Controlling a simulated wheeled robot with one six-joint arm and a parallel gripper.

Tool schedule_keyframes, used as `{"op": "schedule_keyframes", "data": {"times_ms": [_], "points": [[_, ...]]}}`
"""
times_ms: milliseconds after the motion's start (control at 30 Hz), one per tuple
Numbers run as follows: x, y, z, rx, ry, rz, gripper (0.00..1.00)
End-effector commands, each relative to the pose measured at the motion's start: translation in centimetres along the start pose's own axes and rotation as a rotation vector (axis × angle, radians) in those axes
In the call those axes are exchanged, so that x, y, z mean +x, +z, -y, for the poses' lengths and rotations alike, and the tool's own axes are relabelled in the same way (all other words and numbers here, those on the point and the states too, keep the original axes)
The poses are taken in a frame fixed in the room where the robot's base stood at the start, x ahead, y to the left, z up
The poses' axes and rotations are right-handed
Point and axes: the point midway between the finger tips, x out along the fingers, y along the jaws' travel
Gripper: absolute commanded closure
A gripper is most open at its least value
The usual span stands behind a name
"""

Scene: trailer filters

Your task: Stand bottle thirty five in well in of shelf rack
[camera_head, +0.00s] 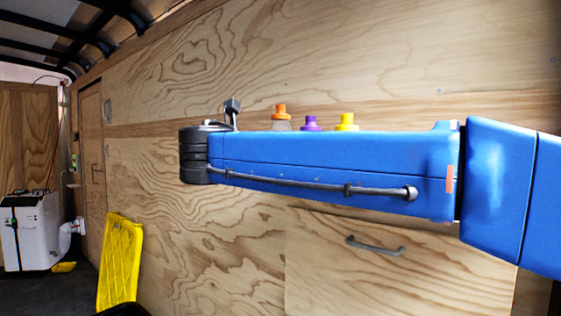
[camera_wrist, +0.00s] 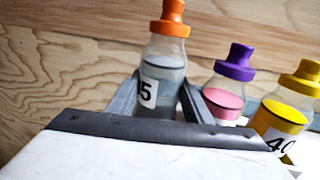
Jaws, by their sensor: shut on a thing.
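A bottle with an orange cap and grey contents (camera_wrist: 163,75) stands close to upright between the two dark fingers of my gripper (camera_wrist: 158,103). Its white label shows a 5; the digit before it is cut off by a finger. My gripper is shut on this bottle. The bottle's base is hidden behind the pale gripper body, so I cannot tell what it touches. In the head view the orange cap (camera_head: 281,111) shows above my blue arm, which hides the gripper's fingers. The shelf rack and its wells cannot be made out.
A purple-capped bottle with pink contents (camera_wrist: 228,86) and a yellow-capped bottle labelled 40 (camera_wrist: 288,105) stand close at the right. A plywood wall (camera_head: 230,75) is behind. A yellow panel (camera_head: 120,262) and a white machine (camera_head: 31,230) stand at the left.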

Motion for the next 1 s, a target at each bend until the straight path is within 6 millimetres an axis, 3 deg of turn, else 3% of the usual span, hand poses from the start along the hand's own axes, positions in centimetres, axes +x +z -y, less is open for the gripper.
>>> {"op": "schedule_keyframes", "data": {"times_ms": [200, 600, 633, 667, 1000], "points": [[0.0, -2.6, 0.0, 0.000, 0.000, 0.000, 0.95], [0.0, -3.0, 0.0, 0.001, 0.000, 0.000, 0.95], [0.0, -3.1, 0.0, 0.000, 0.000, 0.000, 0.52], [0.0, -3.1, 0.0, 0.000, 0.000, 0.000, 0.46], [0.0, -2.9, 0.0, 0.001, 0.000, 0.000, 0.46]]}}
